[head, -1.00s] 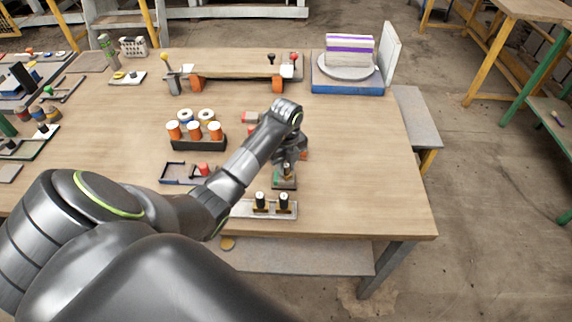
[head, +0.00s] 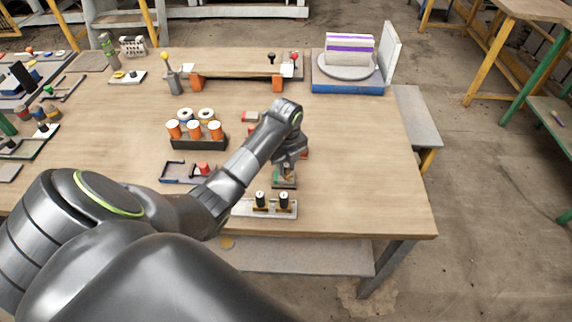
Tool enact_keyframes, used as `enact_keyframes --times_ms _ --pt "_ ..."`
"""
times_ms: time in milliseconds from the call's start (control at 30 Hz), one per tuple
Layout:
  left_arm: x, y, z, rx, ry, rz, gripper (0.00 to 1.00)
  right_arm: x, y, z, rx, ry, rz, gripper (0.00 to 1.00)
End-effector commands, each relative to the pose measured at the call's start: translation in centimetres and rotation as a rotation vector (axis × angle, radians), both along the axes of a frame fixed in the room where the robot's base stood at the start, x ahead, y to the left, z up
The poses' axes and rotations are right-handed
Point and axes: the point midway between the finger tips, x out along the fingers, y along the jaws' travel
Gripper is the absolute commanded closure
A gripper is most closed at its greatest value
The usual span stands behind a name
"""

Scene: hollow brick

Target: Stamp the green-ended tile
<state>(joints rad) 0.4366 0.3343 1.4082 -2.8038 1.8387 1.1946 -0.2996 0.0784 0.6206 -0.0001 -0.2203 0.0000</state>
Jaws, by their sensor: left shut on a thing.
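My left gripper (head: 287,172) reaches in from the left and points down at the right-middle of the table. It is shut on a small stamp, mostly hidden by the fingers. Directly under it lies a small dark-grey plate (head: 285,185), with a green-ended tile (head: 276,178) partly showing at the plate's left side. The stamp is at or very close to the tile; I cannot tell whether they touch. Two black-topped stamps (head: 284,200) stand on a light rack (head: 290,212) just in front. My right gripper is not in view.
A dark open tray (head: 172,180) with a red-topped piece (head: 204,169) lies left of the gripper, partly behind my arm. A black rack (head: 190,145) of orange, white-topped jars stands behind it.

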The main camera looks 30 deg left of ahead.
Motion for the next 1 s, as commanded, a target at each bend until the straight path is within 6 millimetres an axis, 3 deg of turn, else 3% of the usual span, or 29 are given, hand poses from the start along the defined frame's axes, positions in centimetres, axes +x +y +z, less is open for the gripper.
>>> enact_keyframes --times_ms 333,1000 --pt "-0.1 0.0 0.4 -0.002 0.003 0.001 0.93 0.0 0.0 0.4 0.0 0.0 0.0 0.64" --pt "0.0 0.0 5.9 0.0 0.001 0.001 0.93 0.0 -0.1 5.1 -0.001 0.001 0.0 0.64"
